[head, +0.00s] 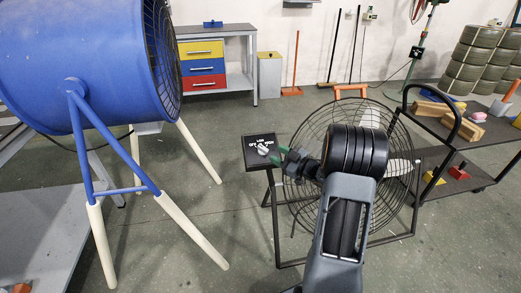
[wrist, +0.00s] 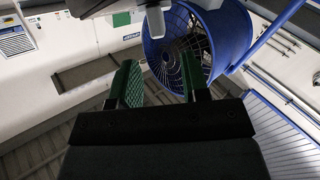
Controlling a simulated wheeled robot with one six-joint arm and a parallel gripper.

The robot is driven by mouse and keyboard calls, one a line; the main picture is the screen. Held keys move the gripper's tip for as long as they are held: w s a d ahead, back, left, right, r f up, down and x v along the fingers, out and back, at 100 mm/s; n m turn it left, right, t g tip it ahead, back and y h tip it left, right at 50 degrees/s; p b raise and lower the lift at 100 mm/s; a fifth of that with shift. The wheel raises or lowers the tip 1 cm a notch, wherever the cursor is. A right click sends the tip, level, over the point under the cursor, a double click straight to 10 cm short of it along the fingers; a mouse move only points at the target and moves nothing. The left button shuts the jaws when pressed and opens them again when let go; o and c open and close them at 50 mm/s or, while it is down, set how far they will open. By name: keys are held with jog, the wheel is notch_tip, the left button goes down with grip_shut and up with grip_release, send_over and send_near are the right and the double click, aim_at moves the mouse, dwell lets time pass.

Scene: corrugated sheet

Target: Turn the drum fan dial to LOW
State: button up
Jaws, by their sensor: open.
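The dial box (head: 259,160) is a small black panel on a stand, with white lettering on its top that is too small to read surely. Its pale dial knob (head: 263,151) stands on the panel; I cannot tell which mark it points to. The big blue drum fan (head: 75,60) is at the left on blue and white legs, and shows inverted in the wrist view (wrist: 225,40). My gripper (head: 277,160) is open just right of the knob, close to the panel's right edge. In the wrist view my green fingers (wrist: 160,78) are apart with nothing between them.
A black wire-cage fan (head: 305,205) stands behind and below my arm. A dark cart (head: 460,178) with blocks is at the right. A drawer bench (head: 205,65) is at the back. Open floor (head: 215,165) lies between the drum fan and the dial box.

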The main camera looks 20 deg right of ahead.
aim_at(263, 147)
jog(key=b+x, duration=0.1)
jog(key=x, duration=0.7)
jog(key=shift+w+a+b, duration=0.1)
jog(key=shift+w+b, duration=0.2)
jog(key=shift+c, duration=0.2)
grip_shut()
